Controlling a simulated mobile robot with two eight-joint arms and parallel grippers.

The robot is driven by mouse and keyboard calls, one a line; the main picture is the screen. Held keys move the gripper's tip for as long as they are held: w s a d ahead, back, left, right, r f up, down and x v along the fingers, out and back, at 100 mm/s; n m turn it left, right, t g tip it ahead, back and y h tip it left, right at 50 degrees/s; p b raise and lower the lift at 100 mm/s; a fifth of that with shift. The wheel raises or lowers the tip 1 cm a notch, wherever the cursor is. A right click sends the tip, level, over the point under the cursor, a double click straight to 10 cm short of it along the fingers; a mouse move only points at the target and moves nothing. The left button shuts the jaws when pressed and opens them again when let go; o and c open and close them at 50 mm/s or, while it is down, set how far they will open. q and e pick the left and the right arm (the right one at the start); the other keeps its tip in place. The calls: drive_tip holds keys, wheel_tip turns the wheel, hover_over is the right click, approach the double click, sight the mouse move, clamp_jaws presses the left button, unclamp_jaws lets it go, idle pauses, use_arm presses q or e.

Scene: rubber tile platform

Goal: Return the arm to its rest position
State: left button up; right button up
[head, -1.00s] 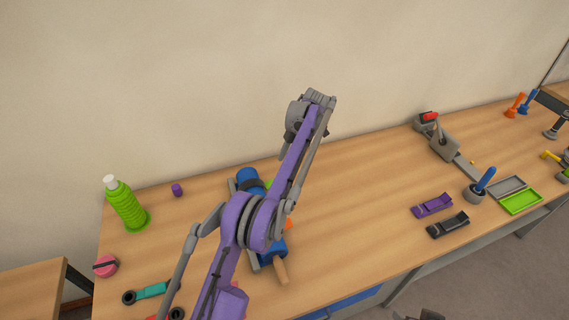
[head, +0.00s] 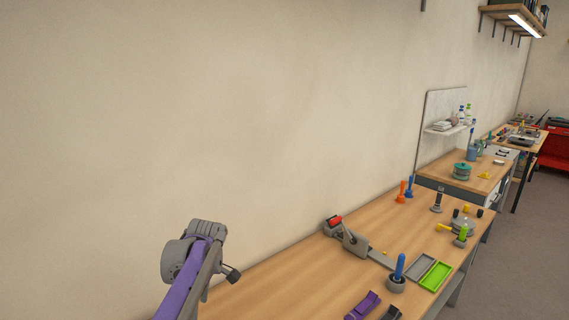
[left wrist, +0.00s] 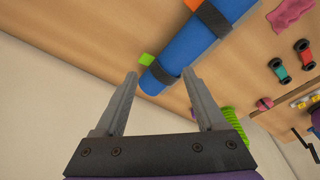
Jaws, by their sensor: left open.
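My left gripper (left wrist: 160,73) is open in the left wrist view, its two fingers apart with nothing held between them. Beyond the fingertips a blue roll (left wrist: 200,45) with dark bands lies on the wooden bench, with a small green piece at its edge. In the head view my purple and grey left arm (head: 190,275) rises from the bottom left edge in front of the wall. The left gripper's fingers cannot be made out there. My right gripper is in neither view.
The bench (head: 290,270) runs toward the back right. On it stand a grey tool with a red top (head: 347,236), a blue-handled tool in a cup (head: 398,270), a green tray (head: 435,276) and purple clamp (head: 364,305).

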use_arm(q)
drive_tip(key=s+d+m+t+h, duration=0.1)
drive_tip(key=s+d+m+t, duration=0.15)
drive_tip(key=s+m, duration=0.95)
drive_tip(key=s+d+f+m+t, duration=0.1)
drive_tip(key=s+f, duration=0.3)
drive_tip(key=s, duration=0.4)
drive_tip(key=s+f+m+t+h, duration=0.1)
drive_tip(key=s+f+m+t, duration=0.1)
drive_tip(key=s, duration=0.6)
drive_tip(key=shift+s+d+f+m, duration=0.35)
drive_tip(key=shift+s+f+m, duration=0.05)
drive_tip(key=shift+f+m, duration=0.45)
